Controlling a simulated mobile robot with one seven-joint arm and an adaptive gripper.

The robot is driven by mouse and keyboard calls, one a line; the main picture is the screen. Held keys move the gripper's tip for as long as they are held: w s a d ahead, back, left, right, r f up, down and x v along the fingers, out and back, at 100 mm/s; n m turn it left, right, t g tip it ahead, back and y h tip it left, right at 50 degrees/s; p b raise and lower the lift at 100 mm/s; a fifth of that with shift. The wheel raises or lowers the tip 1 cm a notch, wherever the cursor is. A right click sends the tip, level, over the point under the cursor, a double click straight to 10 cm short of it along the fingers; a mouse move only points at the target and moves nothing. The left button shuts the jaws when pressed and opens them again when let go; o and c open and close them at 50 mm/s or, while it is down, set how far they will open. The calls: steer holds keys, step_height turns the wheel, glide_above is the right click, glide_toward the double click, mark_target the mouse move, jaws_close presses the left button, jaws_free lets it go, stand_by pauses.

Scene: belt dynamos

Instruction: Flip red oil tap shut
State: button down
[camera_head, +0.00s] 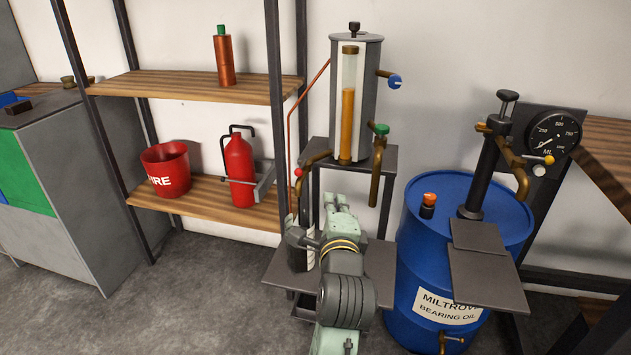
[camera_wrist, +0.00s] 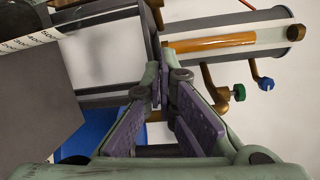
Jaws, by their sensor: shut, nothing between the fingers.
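The red oil tap (camera_head: 298,173) is a small red knob on a brass pipe at the left of the oil reservoir (camera_head: 368,95). The brass spout hangs down below it. I cannot make out the red knob in the wrist view. My gripper (camera_head: 335,198) is pale green, shut and empty, below and right of the red tap, apart from it. A dark vessel with a white scale (camera_head: 299,250) stands below the spout, left of my gripper.
A green-knobbed tap (camera_head: 381,130) and blue knob (camera_head: 394,81) are on the reservoir's right. A blue oil drum (camera_head: 410,260) with a pump and dial (camera_head: 553,131) stands at right. Shelves at left hold a red bucket (camera_head: 166,168) and a red extinguisher (camera_head: 239,170).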

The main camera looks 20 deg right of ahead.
mark_target(302, 167)
steer(key=shift+w, duration=0.1)
steer(key=r+p+x, duration=0.1)
steer(key=p+x, duration=0.1)
steer(key=x, duration=0.8)
steer(key=shift+a, duration=2.05)
steer(key=shift+f, duration=0.1)
steer(key=shift+a, duration=0.5)
steer(key=shift+d, duration=0.15)
